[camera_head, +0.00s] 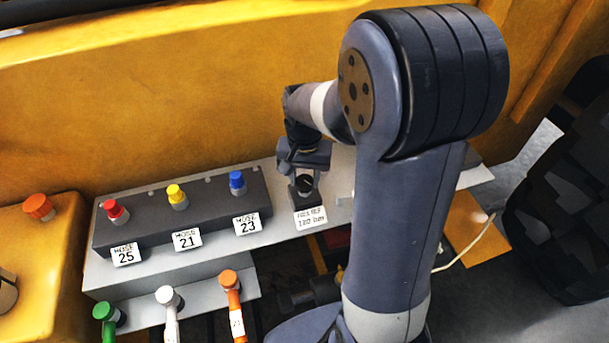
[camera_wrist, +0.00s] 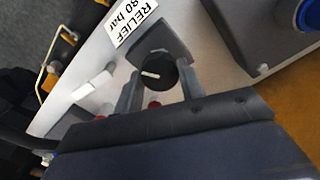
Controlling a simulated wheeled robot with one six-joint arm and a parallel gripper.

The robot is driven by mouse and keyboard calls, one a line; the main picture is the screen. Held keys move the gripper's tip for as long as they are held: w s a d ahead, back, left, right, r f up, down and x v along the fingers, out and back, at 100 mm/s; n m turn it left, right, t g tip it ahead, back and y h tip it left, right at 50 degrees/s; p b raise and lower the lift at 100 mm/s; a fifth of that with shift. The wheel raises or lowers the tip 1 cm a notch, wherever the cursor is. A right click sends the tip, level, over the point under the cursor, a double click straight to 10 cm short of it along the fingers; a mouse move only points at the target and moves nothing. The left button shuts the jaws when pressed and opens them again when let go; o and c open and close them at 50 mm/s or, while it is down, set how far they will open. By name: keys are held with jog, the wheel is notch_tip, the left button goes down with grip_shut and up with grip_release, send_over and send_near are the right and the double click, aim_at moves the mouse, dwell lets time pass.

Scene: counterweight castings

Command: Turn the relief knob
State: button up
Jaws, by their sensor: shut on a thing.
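The relief knob (camera_wrist: 158,76) is a round black knob with a white pointer line, on a dark square base. In the wrist view it sits between the two grey fingers of my gripper (camera_wrist: 160,90), which are shut on its sides. In the head view my gripper (camera_head: 304,176) is over the knob (camera_head: 304,184), which shows partly between the fingers. The white label (camera_head: 311,218) in front of it reads about 180 bar; in the wrist view the label (camera_wrist: 129,22) reads RELIEF, its number partly cut off.
Left of the knob, a dark block (camera_head: 180,215) carries red, yellow and blue capped fittings with labels 25, 21 and 23. Green, white and orange hose ends (camera_head: 230,280) stand below it. A yellow wall (camera_head: 180,100) rises behind. A small light lever (camera_wrist: 92,84) is beside the knob.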

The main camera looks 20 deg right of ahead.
aim_at(305, 180)
jog(key=n, duration=0.5)
jog(key=shift+n, duration=0.4)
dwell(0.3)
jog(key=o, duration=1)
jog(key=shift+r, duration=0.1)
notch_tip(305, 180, up, 11)
jog(key=shift+f, duration=0.2)
